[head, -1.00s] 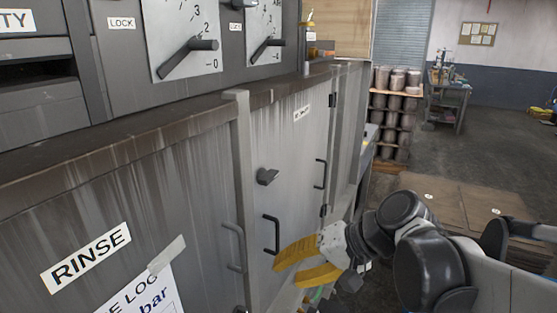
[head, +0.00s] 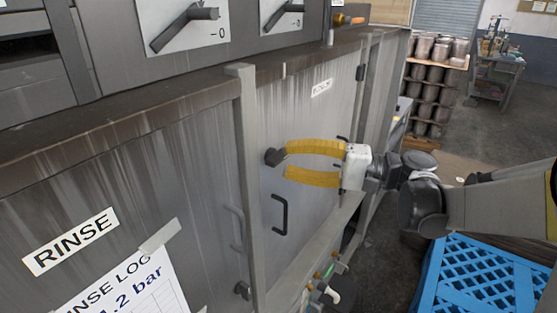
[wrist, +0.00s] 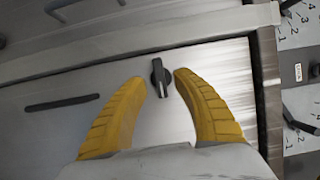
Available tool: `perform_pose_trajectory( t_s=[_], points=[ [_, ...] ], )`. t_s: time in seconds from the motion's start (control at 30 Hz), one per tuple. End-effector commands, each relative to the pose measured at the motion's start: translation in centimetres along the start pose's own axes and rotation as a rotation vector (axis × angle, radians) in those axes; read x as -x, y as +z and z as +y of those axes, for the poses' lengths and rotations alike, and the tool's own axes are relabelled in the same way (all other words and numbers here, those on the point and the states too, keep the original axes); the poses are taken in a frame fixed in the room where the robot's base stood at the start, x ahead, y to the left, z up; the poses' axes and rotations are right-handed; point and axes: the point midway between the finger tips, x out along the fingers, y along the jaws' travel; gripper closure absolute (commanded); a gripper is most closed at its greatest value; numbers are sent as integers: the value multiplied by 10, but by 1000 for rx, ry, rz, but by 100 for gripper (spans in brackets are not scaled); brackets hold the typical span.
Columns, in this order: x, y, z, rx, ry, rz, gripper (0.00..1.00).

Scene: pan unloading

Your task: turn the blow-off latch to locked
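The latch is a small dark turn knob (head: 272,157) on the grey cabinet door (head: 318,130), below a white label too small to read. In the wrist view the knob (wrist: 160,76) shows a pale line along it, and its long side runs roughly up and down the picture. My gripper (head: 288,160) has yellow fingers and is open in front of the door. In the wrist view the fingertips (wrist: 158,84) stand on either side of the knob, with a gap on both sides. Whether they reach its depth is unclear.
A dark door handle (head: 281,214) sits just below the fingers; it also shows in the wrist view (wrist: 62,103). Small valves (head: 325,278) are low down. A blue crate (head: 480,280) stands under my arm.

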Motion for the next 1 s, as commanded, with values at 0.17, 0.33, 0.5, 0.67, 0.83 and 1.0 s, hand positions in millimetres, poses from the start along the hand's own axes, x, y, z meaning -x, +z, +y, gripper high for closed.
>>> perform_pose_trajectory(
  t_s=[0.17, 0.33, 0.5, 0.67, 0.83, 1.0],
  points=[
    [-22, 0, 0, 0, 0, -1, 66],
    [-29, 0, 0, 0, 1, 1, 66],
    [-29, 0, 0, 0, 1, 1, 66],
    [-28, 0, 0, 0, 1, 1, 100],
    [-29, 0, 0, 0, 0, 1, 100],
    [-29, 0, -1, 2, 1, 1, 100]
  ],
)
